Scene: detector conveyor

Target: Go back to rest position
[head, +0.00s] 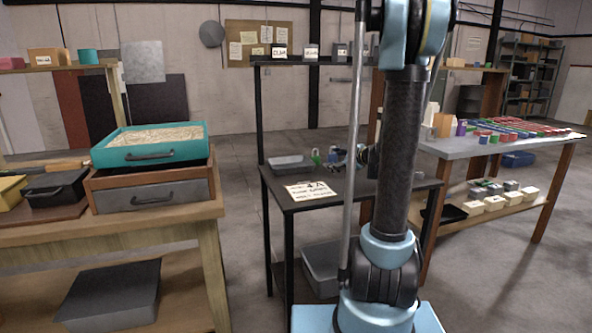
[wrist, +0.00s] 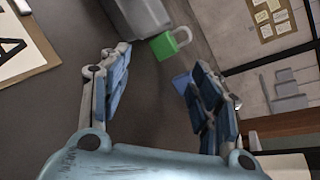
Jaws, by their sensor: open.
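My gripper (wrist: 160,98) is open and empty in the wrist view, its two blue-padded fingers spread wide above the dark table. A green padlock-like block (wrist: 170,42) lies on the table beyond the fingertips, and a small blue piece (wrist: 182,82) is beside the right finger. In the head view, my gripper is mostly hidden behind my arm column; only a small blue part shows over the dark table (head: 330,190). The green block (head: 316,157) shows there near a grey tray (head: 292,163).
A sign marked 4A (head: 312,190) lies at the table's front. A teal sand tray (head: 150,144) sits on a wooden drawer box (head: 150,188) at left. A table with coloured pieces (head: 480,146) stands at right. Bare floor shows between the left bench and dark table.

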